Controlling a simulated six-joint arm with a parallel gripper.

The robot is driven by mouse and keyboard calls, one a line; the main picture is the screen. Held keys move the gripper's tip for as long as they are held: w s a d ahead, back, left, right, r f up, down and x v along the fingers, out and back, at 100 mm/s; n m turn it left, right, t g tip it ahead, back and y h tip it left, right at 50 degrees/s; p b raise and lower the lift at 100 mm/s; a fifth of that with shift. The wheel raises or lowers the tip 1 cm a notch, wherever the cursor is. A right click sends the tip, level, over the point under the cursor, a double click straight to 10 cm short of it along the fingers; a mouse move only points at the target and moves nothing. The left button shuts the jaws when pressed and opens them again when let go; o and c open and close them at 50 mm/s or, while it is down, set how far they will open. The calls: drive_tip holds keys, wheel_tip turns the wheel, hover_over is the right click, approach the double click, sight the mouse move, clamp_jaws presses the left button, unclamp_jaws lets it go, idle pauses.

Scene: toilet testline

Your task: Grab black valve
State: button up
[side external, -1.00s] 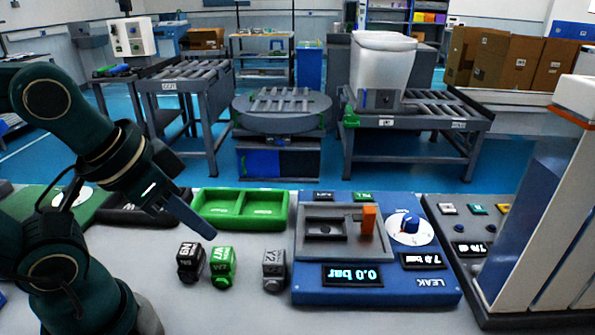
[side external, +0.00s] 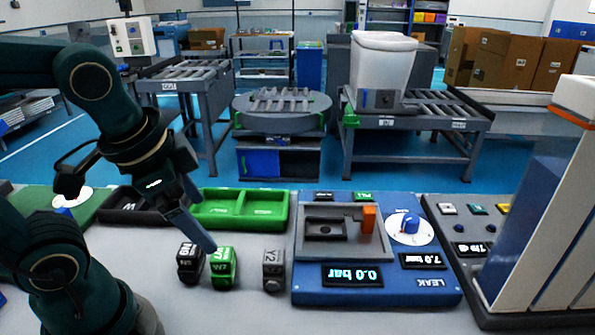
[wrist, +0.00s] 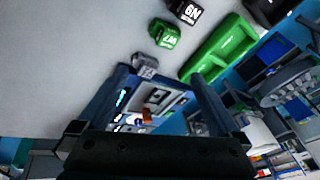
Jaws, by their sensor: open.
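The black valve (side external: 190,262) stands on the grey table at the left end of a row of three valves. It also shows at the top of the wrist view (wrist: 185,12). The green valve (side external: 222,267) stands beside it, and the grey valve (side external: 273,270) is further right. My gripper (side external: 205,240) is above the valves, its fingers angled down to the right, the tip overlapping the green valve in the side view. In the wrist view its fingers are wide apart with nothing between them touching. I cannot tell the exact height above the valves.
A green tray (side external: 240,210) lies behind the valves, with a black tray (side external: 135,207) left of it. A blue leak test panel (side external: 375,295) reading 0.0 bar is to the right. Bare table lies in front of the valves.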

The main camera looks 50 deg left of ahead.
sight(189, 249)
drive_tip(key=a+f+m+g, duration=0.1)
drive_tip(key=a+f+g, duration=0.1)
drive_tip(key=w+a+f+m+g+y, duration=0.1)
drive_tip(key=a+f+m+g, duration=0.1)
drive_tip(key=f, duration=0.1)
drive_tip(key=a+f+m+g, duration=0.1)
drive_tip(key=a+f+g, duration=0.2)
drive_tip(key=shift+w+f+m+y, duration=0.25)
drive_tip(key=shift+w+m+y, duration=0.05)
drive_tip(key=shift+w+y, duration=0.1)
drive_tip(key=shift+s+a+f+g, duration=0.1)
drive_tip(key=shift+s+f+g, duration=0.25)
drive_tip(key=shift+f, duration=0.25)
drive_tip(key=shift+x, duration=2.3)
drive_tip(key=c, duration=1.4)
drive_tip(key=shift+c, duration=0.2)
